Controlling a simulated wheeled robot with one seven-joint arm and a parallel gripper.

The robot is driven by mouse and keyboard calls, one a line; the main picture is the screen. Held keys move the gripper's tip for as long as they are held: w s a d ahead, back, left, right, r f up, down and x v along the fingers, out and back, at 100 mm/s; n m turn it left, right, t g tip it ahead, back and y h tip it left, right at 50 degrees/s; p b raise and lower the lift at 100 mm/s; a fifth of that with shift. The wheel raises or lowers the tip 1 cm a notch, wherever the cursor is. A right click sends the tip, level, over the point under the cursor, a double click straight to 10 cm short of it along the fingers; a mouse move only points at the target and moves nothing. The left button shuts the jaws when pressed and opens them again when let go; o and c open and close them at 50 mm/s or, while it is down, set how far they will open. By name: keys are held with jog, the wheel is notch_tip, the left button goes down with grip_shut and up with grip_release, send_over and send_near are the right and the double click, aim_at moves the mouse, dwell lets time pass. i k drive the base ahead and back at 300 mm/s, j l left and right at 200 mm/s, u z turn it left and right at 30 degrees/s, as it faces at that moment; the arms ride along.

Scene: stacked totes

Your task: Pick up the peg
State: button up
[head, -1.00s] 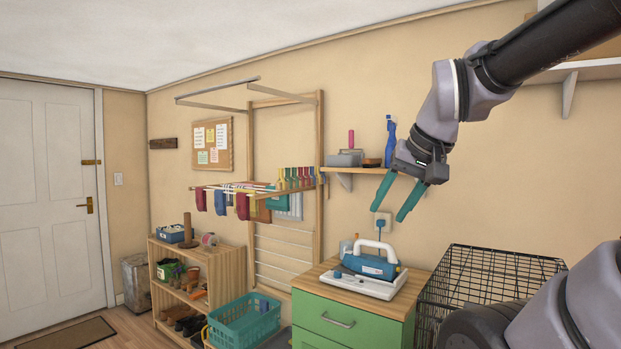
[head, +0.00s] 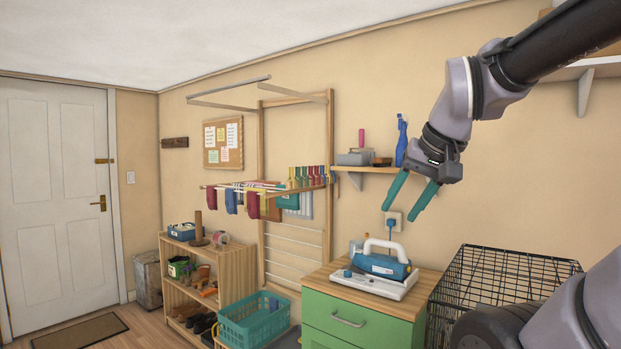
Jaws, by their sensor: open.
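Several coloured pegs (head: 308,177), green, blue, yellow and red among them, stand in a row at the right end of the wall-mounted drying rack (head: 262,190). Which single one is the task's peg I cannot tell. My gripper (head: 400,214) has two teal fingers spread apart with nothing between them. It points down and left in the air, to the right of the pegs in the picture and apart from them. No part of the pegs' row is covered by my arm.
A wall shelf (head: 369,170) with a blue bottle (head: 401,141) lies between the pegs and my gripper in the picture. Below are a green cabinet (head: 352,323) bearing a blue and white appliance (head: 379,264), and a black wire cage (head: 505,275). A teal basket (head: 254,325) stands left.

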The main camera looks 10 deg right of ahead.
aim_at(310, 169)
jog(key=i+j+u, duration=0.25)
jog(key=i+u, duration=0.2)
jog(key=i+j, duration=0.1)
jog(key=i, duration=0.35)
jog(key=i+j, duration=0.15)
jog(key=i, duration=0.3)
jog(key=i+j+z, duration=0.1)
jog(key=i+z, duration=0.15)
jog(key=z, duration=0.2)
jog(key=i+j+z, duration=0.25)
jog(key=z, duration=0.25)
jog(key=i+j+z, duration=0.25)
jog(key=z, duration=0.2)
jog(key=i+j+z, duration=0.15)
jog(key=j+z, duration=0.35)
jog(key=l, duration=0.15)
